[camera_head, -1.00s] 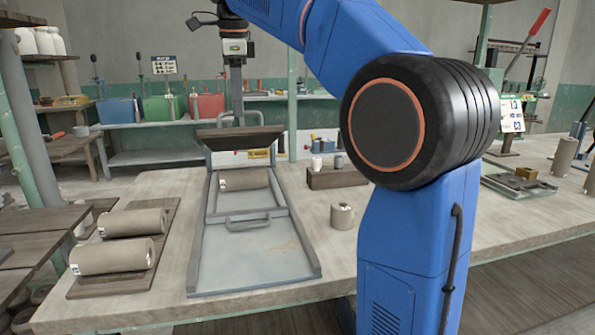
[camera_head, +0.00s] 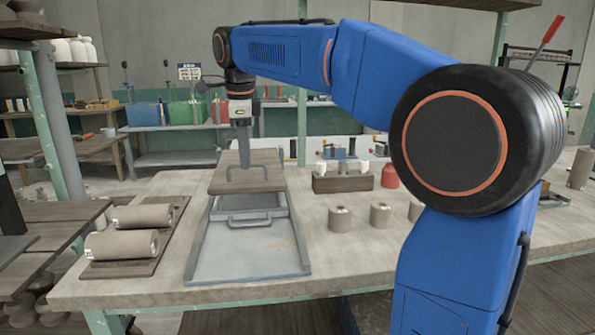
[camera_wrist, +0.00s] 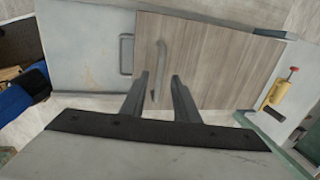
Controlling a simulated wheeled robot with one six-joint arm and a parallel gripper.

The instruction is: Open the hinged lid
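The hinged lid (camera_head: 220,182) is a wooden panel with a thin metal bar handle (camera_head: 262,172). It lies roughly flat over the far part of a grey metal tray (camera_head: 240,262); whether it is fully down is unclear. In the wrist view the lid (camera_wrist: 215,60) fills the middle, with its handle (camera_wrist: 161,62) showing between the fingertips. My gripper (camera_head: 244,160) points down over the lid at the handle. In the wrist view my gripper (camera_wrist: 160,76) has its two fingers apart; contact with the handle cannot be told. Whatever is under the lid is hidden.
Two clay rolls (camera_head: 142,217) lie on a board to the left. Several small clay cylinders (camera_head: 340,219), a dark wooden block (camera_head: 343,184) and a red bottle (camera_head: 390,176) stand to the right. The tray's near part is bare, with its own handle (camera_head: 249,221).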

